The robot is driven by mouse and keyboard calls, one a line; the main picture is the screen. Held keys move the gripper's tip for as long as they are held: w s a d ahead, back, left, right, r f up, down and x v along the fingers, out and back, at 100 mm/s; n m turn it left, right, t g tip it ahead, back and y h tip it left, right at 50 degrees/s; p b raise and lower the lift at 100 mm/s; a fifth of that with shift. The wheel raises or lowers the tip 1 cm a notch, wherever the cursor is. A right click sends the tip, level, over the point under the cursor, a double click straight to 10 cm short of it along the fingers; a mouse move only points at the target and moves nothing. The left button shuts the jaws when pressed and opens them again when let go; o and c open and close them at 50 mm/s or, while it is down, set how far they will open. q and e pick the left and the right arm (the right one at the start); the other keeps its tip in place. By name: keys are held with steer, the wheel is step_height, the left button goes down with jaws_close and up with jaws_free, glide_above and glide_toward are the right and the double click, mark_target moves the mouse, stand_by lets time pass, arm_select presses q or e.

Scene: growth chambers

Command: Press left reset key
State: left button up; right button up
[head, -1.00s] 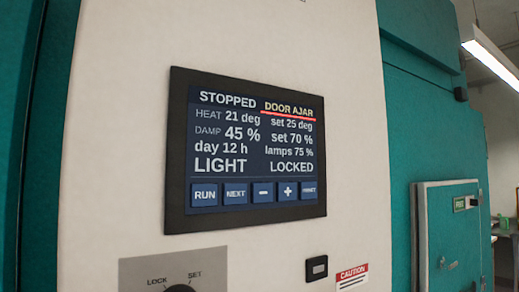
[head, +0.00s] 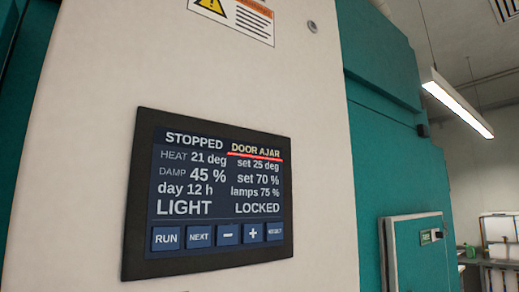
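A dark-framed control screen (head: 208,196) is on the pale front panel of a teal chamber. It reads STOPPED, DOOR AJAR underlined in red, HEAT 21 deg, DAMP 45 %, LIGHT and LOCKED. A row of blue keys runs along its bottom: RUN (head: 166,238), NEXT (head: 200,236), minus (head: 228,234) and plus (head: 253,233). The rightmost key (head: 275,231) has a small blurred label that may read RESET. Neither of my grippers is in view, and nothing covers the screen.
A warning label (head: 232,18) and a small round fitting (head: 312,26) are above the screen. A grey-framed door (head: 420,254) is on the teal wall to the right. A lit lamp (head: 457,103) hangs at the upper right. A bench with white containers (head: 500,235) is far right.

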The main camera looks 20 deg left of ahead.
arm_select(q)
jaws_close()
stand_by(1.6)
